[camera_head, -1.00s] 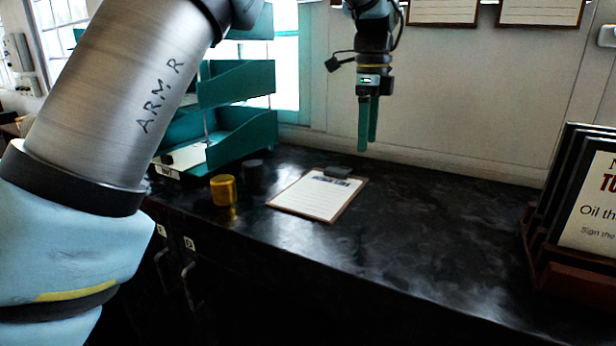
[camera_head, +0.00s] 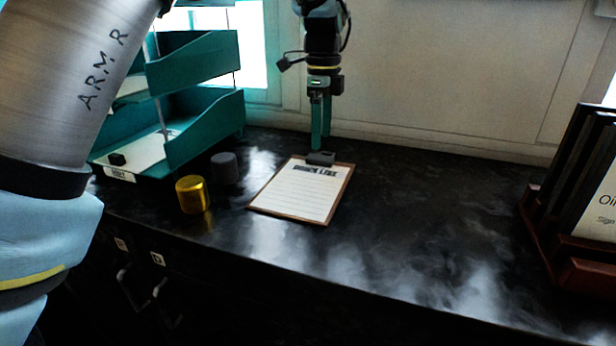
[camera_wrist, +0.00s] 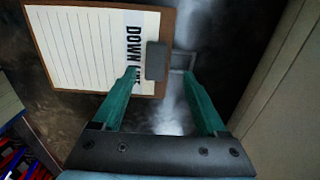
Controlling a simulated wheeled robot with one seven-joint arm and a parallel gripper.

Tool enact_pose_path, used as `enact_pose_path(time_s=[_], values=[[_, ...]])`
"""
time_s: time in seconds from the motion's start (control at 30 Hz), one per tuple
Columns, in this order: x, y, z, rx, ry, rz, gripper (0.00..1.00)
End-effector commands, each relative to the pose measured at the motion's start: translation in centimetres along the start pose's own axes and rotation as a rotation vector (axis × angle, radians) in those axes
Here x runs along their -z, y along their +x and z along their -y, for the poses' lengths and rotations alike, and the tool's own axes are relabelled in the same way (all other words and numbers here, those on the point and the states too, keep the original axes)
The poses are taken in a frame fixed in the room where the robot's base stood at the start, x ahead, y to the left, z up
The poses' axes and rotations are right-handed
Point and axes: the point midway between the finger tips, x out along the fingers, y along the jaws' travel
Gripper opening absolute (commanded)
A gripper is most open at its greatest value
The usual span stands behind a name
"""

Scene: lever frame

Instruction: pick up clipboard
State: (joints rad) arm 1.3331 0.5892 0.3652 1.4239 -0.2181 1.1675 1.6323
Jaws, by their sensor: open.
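The clipboard (camera_head: 302,192) lies flat on the black counter, brown-edged with a lined white sheet and a grey clip at its far end. My gripper (camera_head: 321,146) hangs pointing down just above or behind the clip end. Its teal fingers are apart and nothing is between them that I can make out. In the wrist view the clipboard (camera_wrist: 92,50) is at upper left, with its clip (camera_wrist: 157,61) between the lines of the two fingers (camera_wrist: 165,80). Whether a finger touches the board cannot be told.
A yellow cylinder (camera_head: 193,194) and a dark grey cylinder (camera_head: 225,168) stand left of the clipboard. A teal tray rack (camera_head: 205,130) is at the back left. A dark rack of framed signs (camera_head: 570,225) stands at right. The wall is close behind my gripper. Counter right of the clipboard is clear.

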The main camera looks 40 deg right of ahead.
Motion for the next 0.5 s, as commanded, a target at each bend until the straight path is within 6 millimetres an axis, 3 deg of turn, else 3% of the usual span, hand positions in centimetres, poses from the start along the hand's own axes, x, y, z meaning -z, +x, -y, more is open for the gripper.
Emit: enact_pose_path(time_s=[0.3,0.5], values=[[0.0,4.0,-0.8,-0.003,0.001,0.001,0.75],[0.0,4.8,-0.7,0.000,0.000,0.000,0.75]])
